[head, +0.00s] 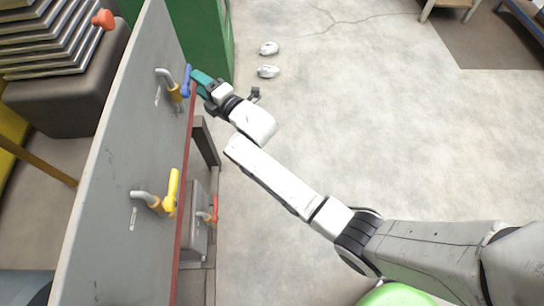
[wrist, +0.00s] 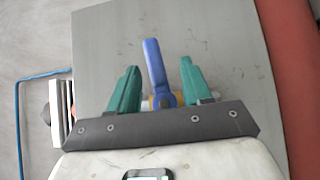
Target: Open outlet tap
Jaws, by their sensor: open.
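A tap with a blue lever (head: 186,82) sticks out of the upright grey panel (head: 120,150). My gripper (head: 200,80) is at this lever, with teal fingers open. In the wrist view the blue lever (wrist: 155,62) stands between the two fingers, with a gap on each side and a slight tilt; its brass body is partly hidden behind my gripper. A tap with a yellow lever (head: 172,192) is on the same panel, nearer. A red-handled tap (head: 212,212) sits lower, right of the panel. No readable label shows which is the outlet tap.
A green cabinet (head: 200,35) stands beyond the panel. Two small white objects (head: 268,60) lie on the floor. The concrete floor right of the panel is mostly clear.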

